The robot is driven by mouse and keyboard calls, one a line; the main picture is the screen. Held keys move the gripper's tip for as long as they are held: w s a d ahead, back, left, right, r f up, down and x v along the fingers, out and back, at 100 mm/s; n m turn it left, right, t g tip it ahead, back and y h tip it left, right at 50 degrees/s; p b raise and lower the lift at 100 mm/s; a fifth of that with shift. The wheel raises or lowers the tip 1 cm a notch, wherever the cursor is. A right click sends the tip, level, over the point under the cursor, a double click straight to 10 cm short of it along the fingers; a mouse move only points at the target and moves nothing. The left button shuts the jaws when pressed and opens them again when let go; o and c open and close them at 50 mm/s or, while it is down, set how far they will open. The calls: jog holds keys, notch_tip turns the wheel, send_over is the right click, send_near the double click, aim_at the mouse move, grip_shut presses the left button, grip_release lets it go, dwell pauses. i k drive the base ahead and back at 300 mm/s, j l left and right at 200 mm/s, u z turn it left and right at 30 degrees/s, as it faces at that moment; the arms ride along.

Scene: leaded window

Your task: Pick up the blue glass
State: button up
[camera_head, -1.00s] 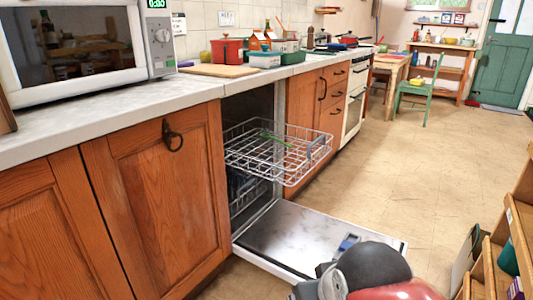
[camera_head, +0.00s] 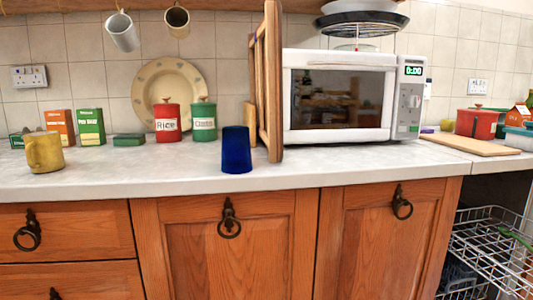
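The blue glass (camera_head: 236,150) stands upright on the light countertop (camera_head: 190,179), close to the front edge. It is dark blue and looks like a plain tumbler. A wooden rack (camera_head: 268,80) stands just behind it and to its right, very near it; I cannot tell whether they touch. My gripper does not show in the current view.
A yellow mug (camera_head: 43,152) stands to the left. A red tin (camera_head: 167,122) and a green tin (camera_head: 203,121) are behind the glass, before a plate (camera_head: 165,82). A microwave (camera_head: 350,95) is right. The dishwasher rack (camera_head: 495,240) sticks out at lower right.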

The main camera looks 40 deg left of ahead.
aim_at(235, 152)
jog(key=u, duration=1.75)
jog(key=i+l, duration=0.05)
